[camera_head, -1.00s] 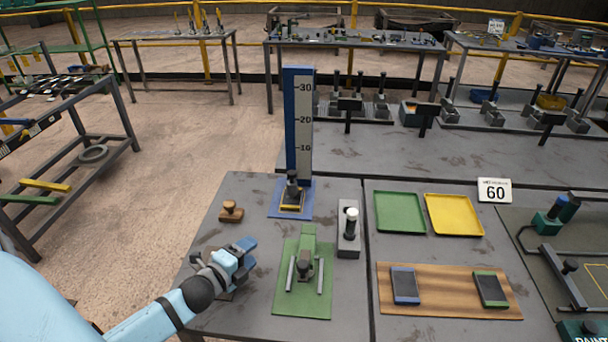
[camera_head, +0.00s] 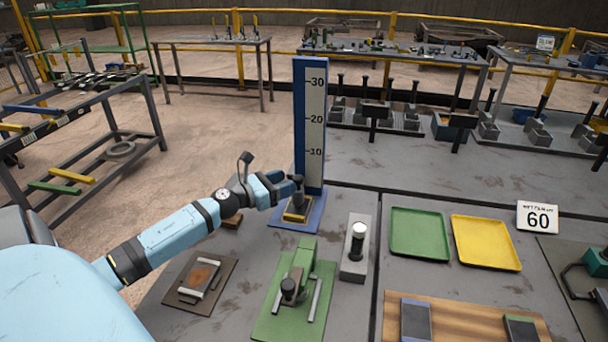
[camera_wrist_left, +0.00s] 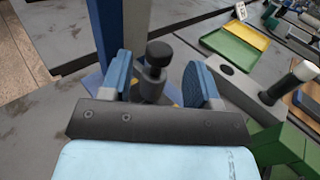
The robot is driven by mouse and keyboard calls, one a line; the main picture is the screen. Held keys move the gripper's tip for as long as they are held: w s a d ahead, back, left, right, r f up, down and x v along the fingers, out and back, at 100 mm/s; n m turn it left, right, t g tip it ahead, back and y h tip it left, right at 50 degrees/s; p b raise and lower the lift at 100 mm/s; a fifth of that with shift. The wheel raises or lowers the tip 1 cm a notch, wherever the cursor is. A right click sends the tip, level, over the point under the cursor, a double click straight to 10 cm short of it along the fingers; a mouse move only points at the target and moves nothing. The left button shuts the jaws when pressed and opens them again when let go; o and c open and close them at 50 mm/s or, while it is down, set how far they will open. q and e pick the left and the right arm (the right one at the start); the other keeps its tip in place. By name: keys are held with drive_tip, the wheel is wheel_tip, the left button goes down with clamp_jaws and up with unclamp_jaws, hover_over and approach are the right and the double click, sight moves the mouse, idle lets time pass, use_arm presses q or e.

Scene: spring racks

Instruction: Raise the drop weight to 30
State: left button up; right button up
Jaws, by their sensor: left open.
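The drop weight (camera_head: 296,206) is a dark block with a knob, sitting at the foot of an upright scale (camera_head: 316,125) marked 10, 20 and 30. The scale has a blue post and stands on a blue base plate (camera_head: 312,219). My left gripper (camera_head: 289,184) is at the weight's knob. In the left wrist view the dark knob (camera_wrist_left: 158,55) stands between the two blue fingers of my left gripper (camera_wrist_left: 163,82), which are apart, with gaps at the sides. The weight's lower part is partly hidden. My right gripper is not in view.
A green fixture (camera_head: 296,290) and a grey block with a white-topped post (camera_head: 357,245) stand in front and to the right. A brown plate (camera_head: 201,282) lies at front left. Green and yellow trays (camera_head: 486,243) and a 60 sign (camera_head: 537,217) are further right.

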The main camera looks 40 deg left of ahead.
sight(300, 176)
use_arm(q)
drive_tip(key=x, duration=0.5)
drive_tip(key=shift+w+r+p, duration=0.1)
drive_tip(key=shift+w+p, duration=0.05)
drive_tip(key=shift+p, duration=0.15)
drive_tip(key=shift+w+d, duration=0.2)
drive_tip(key=shift+w, duration=0.4)
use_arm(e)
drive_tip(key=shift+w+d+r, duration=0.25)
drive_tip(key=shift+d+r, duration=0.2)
use_arm(q)
drive_tip(key=shift+c, duration=0.5)
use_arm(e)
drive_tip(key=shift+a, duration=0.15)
